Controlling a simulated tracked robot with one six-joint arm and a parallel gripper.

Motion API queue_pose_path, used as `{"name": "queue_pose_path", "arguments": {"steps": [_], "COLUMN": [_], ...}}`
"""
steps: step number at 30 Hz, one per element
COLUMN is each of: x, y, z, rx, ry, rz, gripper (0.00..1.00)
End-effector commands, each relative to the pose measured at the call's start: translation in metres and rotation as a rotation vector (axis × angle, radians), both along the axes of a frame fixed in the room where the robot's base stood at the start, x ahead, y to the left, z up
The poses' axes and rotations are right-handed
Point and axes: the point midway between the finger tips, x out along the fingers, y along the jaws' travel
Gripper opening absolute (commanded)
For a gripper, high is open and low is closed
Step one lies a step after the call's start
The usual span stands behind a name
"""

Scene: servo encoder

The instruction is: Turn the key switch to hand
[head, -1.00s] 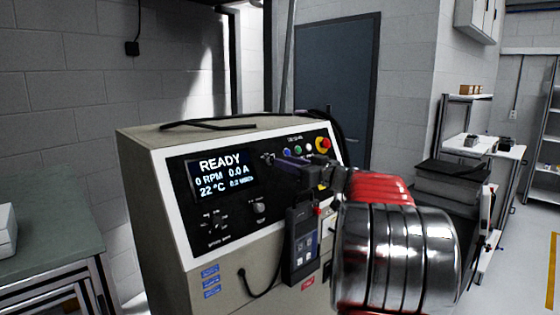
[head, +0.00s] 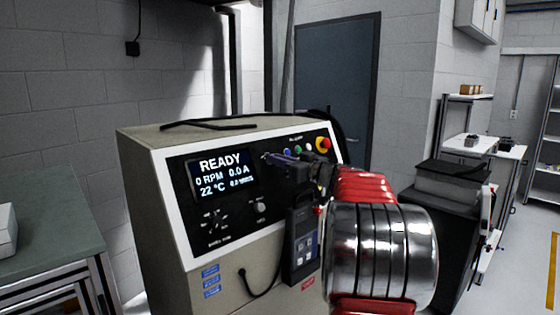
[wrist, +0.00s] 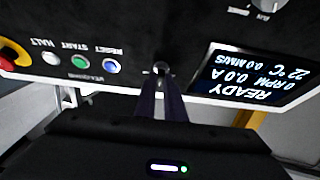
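The key switch (wrist: 161,69) is a small metallic part on the black control panel, between the blue RESET button and the READY display in the wrist view. In the head view the gripper tip largely covers it. My gripper (wrist: 163,84) has two slim dark purple fingers, seen close together with their tips at the key switch. In the head view my gripper (head: 271,158) reaches in from the right to the same spot on the panel. Whether the fingers touch or clasp the key is too small to tell.
The display (head: 222,175) reads READY, 0 RPM, 0.0 A. Blue, green and white buttons and a red mushroom button (head: 323,144) sit right of the key. A handheld box (head: 301,245) with a cable hangs on the cabinet front below my arm. A bench (head: 50,232) stands left.

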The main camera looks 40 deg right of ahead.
Motion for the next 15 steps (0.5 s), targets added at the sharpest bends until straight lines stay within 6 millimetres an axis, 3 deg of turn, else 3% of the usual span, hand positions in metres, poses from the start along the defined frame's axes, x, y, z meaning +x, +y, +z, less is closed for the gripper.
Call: {"name": "queue_pose_path", "arguments": {"steps": [15], "x": [-0.0007], "y": [-0.002], "z": [0.0001], "rx": [0.013], "ry": [0.0], "rz": [-0.01], "gripper": [0.0]}}
